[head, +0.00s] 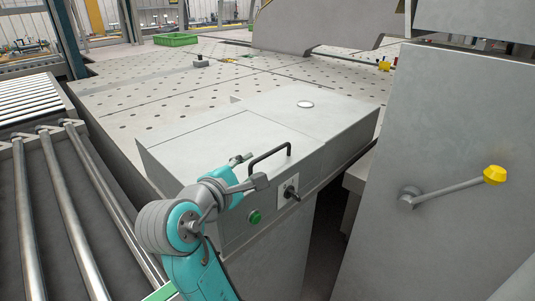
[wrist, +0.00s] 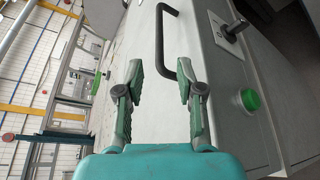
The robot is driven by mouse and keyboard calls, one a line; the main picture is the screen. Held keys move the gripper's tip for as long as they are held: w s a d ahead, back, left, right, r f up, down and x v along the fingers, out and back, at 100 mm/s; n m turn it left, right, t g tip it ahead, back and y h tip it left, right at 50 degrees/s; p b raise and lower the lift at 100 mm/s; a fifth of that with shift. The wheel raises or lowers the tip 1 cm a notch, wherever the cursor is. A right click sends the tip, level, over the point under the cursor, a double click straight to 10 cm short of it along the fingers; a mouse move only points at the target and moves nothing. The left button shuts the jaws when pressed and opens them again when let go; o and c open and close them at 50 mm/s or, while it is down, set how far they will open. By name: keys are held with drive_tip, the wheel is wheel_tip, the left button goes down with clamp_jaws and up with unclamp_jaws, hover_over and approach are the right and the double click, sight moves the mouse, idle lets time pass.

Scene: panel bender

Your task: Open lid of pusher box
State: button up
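The pusher box (head: 345,112) is a grey metal box in the middle of the head view. Its flat lid (head: 215,143) lies shut, with a seam around it. A black bar handle (head: 270,155) stands on the lid near its front edge; it also shows in the wrist view (wrist: 160,28). My gripper (head: 250,169) is at the lid's front, close to the handle's left end. In the wrist view my gripper (wrist: 160,75) is open, its two fingers wide apart. The handle's near end lies close to the right fingertip; I cannot tell whether they touch.
A green button (head: 255,217) and a black switch (head: 291,193) sit on the box's front face. A grey cabinet with a yellow-knobbed lever (head: 455,188) stands at right. Metal rollers (head: 75,225) lie at left. A perforated table (head: 130,95) spreads behind, with a green crate (head: 175,39).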

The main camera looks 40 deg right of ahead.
sight(262, 158)
drive_tip(key=x, duration=0.9)
drive_tip(key=shift+d, duration=0.1)
clamp_jaws()
